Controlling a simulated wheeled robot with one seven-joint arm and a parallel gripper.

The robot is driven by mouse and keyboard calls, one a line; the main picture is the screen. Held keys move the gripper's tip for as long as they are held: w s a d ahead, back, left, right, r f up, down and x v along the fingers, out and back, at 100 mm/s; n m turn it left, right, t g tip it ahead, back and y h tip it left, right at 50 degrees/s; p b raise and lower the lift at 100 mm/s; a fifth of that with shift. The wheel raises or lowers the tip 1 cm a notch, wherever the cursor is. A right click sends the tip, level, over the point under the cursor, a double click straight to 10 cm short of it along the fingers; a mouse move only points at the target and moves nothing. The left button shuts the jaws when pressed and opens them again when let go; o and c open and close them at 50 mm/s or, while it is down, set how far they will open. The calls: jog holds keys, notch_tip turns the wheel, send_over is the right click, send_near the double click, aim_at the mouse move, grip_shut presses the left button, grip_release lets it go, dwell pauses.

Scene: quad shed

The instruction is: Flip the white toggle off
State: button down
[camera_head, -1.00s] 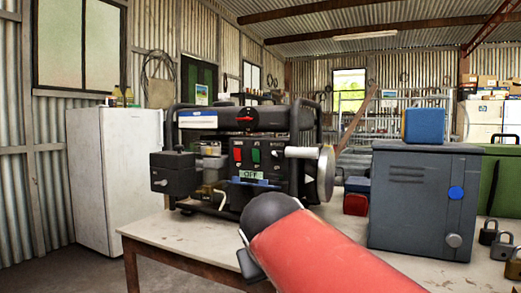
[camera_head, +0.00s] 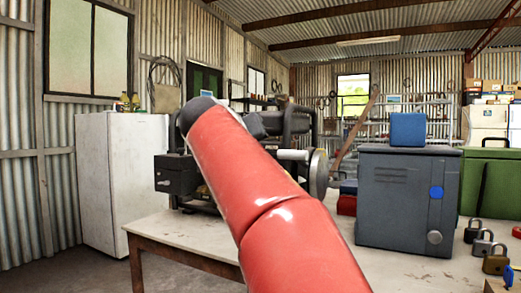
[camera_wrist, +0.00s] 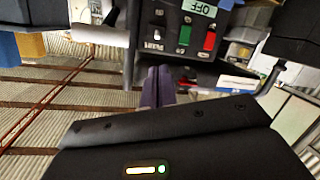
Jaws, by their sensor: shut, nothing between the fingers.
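The generator (camera_head: 170,172) stands on the workbench, and my red arm covers most of its front panel in the head view. Contact cannot be told. The head view hides my gripper.
A grey metal cabinet (camera_head: 405,205) with a blue box (camera_head: 407,129) on top stands right of the generator. Padlocks (camera_head: 483,243) lie at the bench's right. The bench (camera_head: 165,228) is clear at front left. A white fridge (camera_head: 125,180) stands behind left.

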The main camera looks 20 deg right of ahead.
aim_at(268, 151)
jog(key=shift+w, duration=0.1)
jog(key=p+x, duration=0.2)
jog(key=x, duration=0.8)
jog(key=shift+f+b, duration=0.2)
jog(key=shift+b, duration=0.25)
jog(key=shift+f+b, duration=0.1)
jog(key=shift+b, duration=0.3)
jog(key=shift+a+b, duration=0.1)
jog(key=shift+b, duration=0.2)
